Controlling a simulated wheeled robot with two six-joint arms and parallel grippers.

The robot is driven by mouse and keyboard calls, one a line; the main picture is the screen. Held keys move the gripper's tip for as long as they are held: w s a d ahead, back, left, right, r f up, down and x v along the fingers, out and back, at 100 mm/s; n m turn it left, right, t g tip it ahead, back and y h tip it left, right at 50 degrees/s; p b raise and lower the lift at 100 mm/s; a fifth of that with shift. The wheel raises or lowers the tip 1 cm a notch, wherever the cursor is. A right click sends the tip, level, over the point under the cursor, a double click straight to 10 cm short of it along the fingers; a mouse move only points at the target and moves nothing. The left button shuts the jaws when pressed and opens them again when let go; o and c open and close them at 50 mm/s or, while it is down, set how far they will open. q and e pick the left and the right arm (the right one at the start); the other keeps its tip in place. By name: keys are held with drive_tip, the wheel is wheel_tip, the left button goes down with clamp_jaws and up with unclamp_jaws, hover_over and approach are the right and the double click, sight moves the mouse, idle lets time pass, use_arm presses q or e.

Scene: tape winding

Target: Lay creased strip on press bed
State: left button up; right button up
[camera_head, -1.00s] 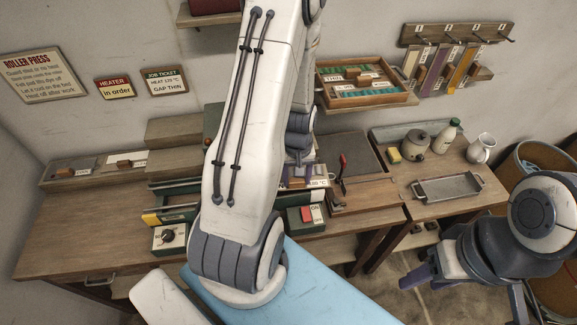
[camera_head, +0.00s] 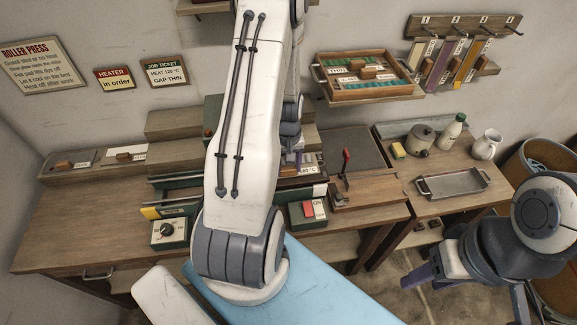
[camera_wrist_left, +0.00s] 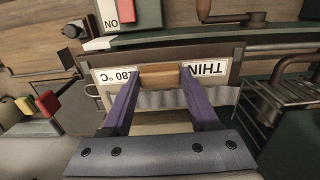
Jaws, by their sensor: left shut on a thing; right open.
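In the left wrist view my left gripper (camera_wrist_left: 160,82) has its two purple fingers shut on a small wooden block (camera_wrist_left: 160,76). A creased, silvery strip (camera_wrist_left: 165,99) runs crosswise at the fingers, just below the block; I cannot tell how it joins the block. Labels reading THIN (camera_wrist_left: 207,69) and 180 °C (camera_wrist_left: 122,75) flank the block, upside down. In the head view my left arm hides most of the green press (camera_head: 180,208) and the bed. My right gripper (camera_head: 420,278) is open and empty, low at the right, away from the press.
A control box with a knob (camera_head: 168,232) and an ON switch box (camera_head: 307,211) stand at the press front. A red-handled lever (camera_head: 346,160) is to their right. A metal tray (camera_head: 452,183), pot and bottle stand on the right bench. The left bench top (camera_head: 90,230) is clear.

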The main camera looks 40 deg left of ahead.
use_arm(q)
drive_tip(key=shift+f, duration=0.35)
idle(0.3)
drive_tip(key=shift+s+d+f+b, duration=0.1)
drive_tip(key=shift+f+b, duration=0.2)
drive_tip(key=shift+b, duration=0.1)
drive_tip(key=o, duration=1.5)
drive_tip(key=shift+r, duration=0.1)
wheel_tip(320, 180, up, 10)
drive_tip(key=shift+r+b, duration=0.15)
drive_tip(key=shift+b, duration=0.85)
drive_tip(key=shift+d, duration=0.1)
